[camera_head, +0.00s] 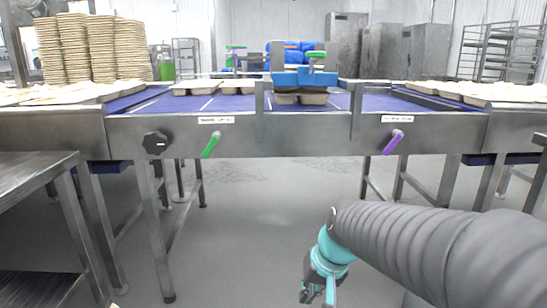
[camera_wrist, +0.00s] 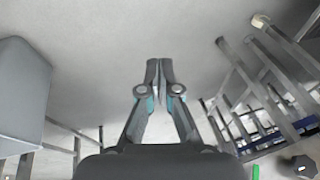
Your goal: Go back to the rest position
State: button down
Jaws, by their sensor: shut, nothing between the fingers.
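My gripper (camera_head: 318,292) hangs low at the bottom of the head view, below and in front of the conveyor table, at the end of my grey sleeved arm. In the wrist view my gripper (camera_wrist: 159,68) is shut, with the fingertips together and nothing between them. Bare floor lies behind the fingers. The gripper touches nothing in view.
The steel conveyor table (camera_head: 290,140) with a blue belt spans the middle. It carries trays (camera_head: 314,98), a green handle (camera_head: 211,145), a purple handle (camera_head: 393,142) and a black knob (camera_head: 155,143). A steel side table (camera_head: 30,170) stands left. The floor (camera_head: 260,220) between is clear.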

jog(key=s+d+r+t+h+p, duration=0.1)
jog(key=s+d+r+p, duration=0.1)
jog(key=s+d+r, duration=0.2)
jog(key=s+d+r+t+h+p, duration=0.1)
jog(key=s+d+r+p, duration=0.2)
jog(key=s, duration=0.7)
jog(key=shift+s+d+r+t+h, duration=0.35)
jog(key=shift+d+r, duration=0.45)
jog(key=shift+r, duration=0.4)
